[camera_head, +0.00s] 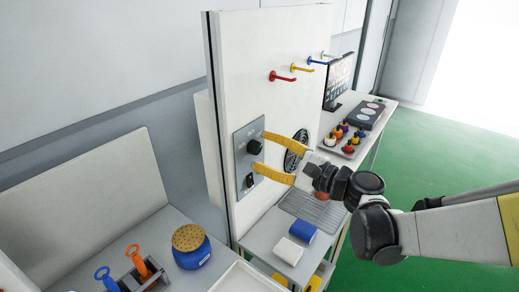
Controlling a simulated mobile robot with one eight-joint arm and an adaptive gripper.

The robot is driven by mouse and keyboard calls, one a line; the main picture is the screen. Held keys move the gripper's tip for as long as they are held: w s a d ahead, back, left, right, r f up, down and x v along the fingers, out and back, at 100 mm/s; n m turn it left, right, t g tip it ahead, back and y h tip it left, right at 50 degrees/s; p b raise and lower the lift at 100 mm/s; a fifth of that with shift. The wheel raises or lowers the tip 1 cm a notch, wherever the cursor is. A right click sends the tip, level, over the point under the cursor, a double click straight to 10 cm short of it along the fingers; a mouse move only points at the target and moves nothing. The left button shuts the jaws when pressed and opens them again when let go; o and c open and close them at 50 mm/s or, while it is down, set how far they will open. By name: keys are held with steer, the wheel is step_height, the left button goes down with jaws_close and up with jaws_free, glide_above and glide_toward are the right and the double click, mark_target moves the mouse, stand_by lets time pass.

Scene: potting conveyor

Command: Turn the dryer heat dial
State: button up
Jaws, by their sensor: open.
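A grey control panel (242,160) is fixed upright on the white wall board. It carries a black round dial (255,146) near its top and a smaller black knob or switch (249,181) below. I cannot tell from labels which is the heat dial. My gripper (263,152) reaches in from the right with its two yellow fingers spread. One fingertip is just above and right of the upper dial, the other is below it, close to the lower knob. The jaws are open, and whether they touch the dial is not clear. The dial's pointer position is too small to read.
A round black vent (296,150) sits behind my fingers. Red (282,77), yellow (302,68) and blue (317,61) hooks stick out above. A blue tub (190,247) stands at lower left. White and blue rolls (288,251) lie below on a shelf.

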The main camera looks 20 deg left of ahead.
steer(key=v, duration=1)
steer(key=shift+d, duration=0.2)
steer(key=shift+s, duration=0.1)
steer(key=s+d+f+n+h, duration=0.3)
steer(key=s+d+h, duration=0.2)
steer(key=d, duration=0.2)
steer(key=s+d+f+n+h, duration=0.3)
steer(key=s+d+n+h, duration=0.1)
steer(key=d, duration=0.4)
steer(key=s+d+f+n+h, duration=0.3)
steer(key=s+d+h, duration=0.3)
steer(key=d+h, duration=0.1)
steer(key=shift+s+d+n+h, duration=0.3)
steer(key=shift+s+d, duration=0.1)
steer(key=shift+d, duration=0.25)
